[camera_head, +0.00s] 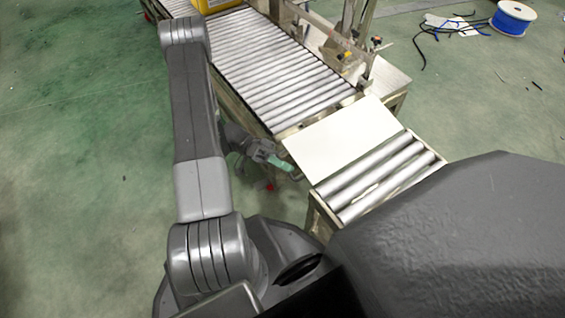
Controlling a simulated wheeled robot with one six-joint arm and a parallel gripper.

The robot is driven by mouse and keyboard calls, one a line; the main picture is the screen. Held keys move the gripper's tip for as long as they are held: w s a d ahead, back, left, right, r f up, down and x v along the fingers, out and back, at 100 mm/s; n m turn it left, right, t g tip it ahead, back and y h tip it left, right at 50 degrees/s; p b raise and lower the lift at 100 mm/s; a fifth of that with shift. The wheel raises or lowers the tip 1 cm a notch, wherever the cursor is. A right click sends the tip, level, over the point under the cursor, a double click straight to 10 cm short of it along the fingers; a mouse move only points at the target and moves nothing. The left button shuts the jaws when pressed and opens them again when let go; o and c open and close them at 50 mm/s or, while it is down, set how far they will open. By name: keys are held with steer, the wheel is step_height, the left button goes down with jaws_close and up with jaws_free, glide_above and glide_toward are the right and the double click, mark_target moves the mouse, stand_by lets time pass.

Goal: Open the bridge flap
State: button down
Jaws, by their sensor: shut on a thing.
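The bridge flap (340,138) is a flat cream-white plate. It lies level across the gap between the long roller conveyor and the short roller section. My gripper (286,166) is low at the flap's left side, with pale green fingers pointing right. It is shut on a small grey part at the flap's left edge, which looks like its handle. The fingertips and the part between them are small and partly hidden, so the exact grip is hard to see.
The long roller conveyor (270,68) runs to the back left, with a yellow crate (215,4) at its far end. The short roller section (378,178) is at the near right. A blue cable spool (512,18) and loose cables lie at the back right. Green floor on the left is clear.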

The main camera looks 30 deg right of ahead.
steer(key=c, duration=1.5)
jaws_free()
steer(key=p+v, duration=0.2)
steer(key=v, duration=1.1)
steer(key=shift+w+a+p, duration=0.15)
steer(key=shift+w+p, duration=0.2)
steer(key=shift+w, duration=0.05)
